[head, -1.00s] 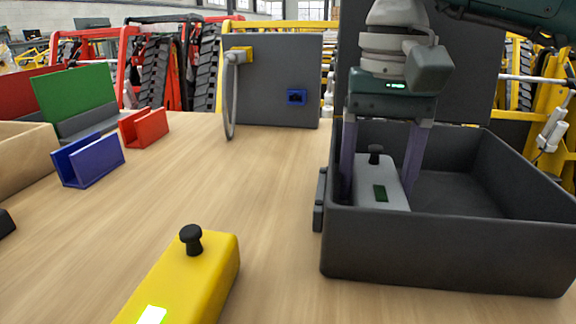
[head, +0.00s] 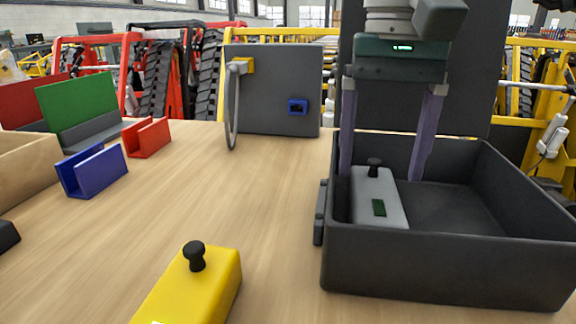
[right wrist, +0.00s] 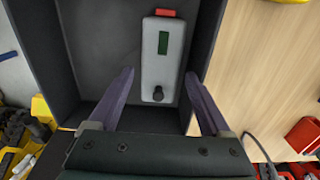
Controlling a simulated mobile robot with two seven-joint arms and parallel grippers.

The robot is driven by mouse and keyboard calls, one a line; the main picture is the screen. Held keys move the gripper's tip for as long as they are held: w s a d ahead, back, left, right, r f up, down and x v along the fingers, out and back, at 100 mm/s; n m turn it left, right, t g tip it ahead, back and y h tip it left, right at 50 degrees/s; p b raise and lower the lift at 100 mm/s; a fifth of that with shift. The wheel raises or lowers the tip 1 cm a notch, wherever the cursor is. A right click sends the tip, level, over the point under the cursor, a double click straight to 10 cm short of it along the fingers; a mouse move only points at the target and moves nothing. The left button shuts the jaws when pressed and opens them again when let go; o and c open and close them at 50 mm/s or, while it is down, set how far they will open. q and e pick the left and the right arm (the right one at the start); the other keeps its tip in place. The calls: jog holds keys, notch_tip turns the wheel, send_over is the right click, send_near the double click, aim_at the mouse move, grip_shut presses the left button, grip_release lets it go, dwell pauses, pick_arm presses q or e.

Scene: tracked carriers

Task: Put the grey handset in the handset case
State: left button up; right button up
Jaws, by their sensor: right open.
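The grey handset (head: 378,199) lies inside the dark grey handset case (head: 440,258), against its left side. It has a black knob and a dark green screen. In the right wrist view the handset (right wrist: 161,65) also shows a red part at one end, and the case (right wrist: 80,50) surrounds it. My right gripper (head: 382,178) is open above the handset, with one purple finger on each side and a gap between fingers and handset. The right wrist view also shows the open fingers (right wrist: 160,85). My left gripper is not in view.
A yellow handset (head: 195,283) lies on the table at the front. Blue (head: 92,171) and red (head: 148,137) holders stand at the left. A grey panel (head: 270,90) with a cable and blue socket stands at the back. The table's middle is clear.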

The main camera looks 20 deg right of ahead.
aim_at(376, 190)
notch_tip(376, 190, up, 7)
jog(key=p, duration=0.1)
jog(key=shift+r, duration=0.2)
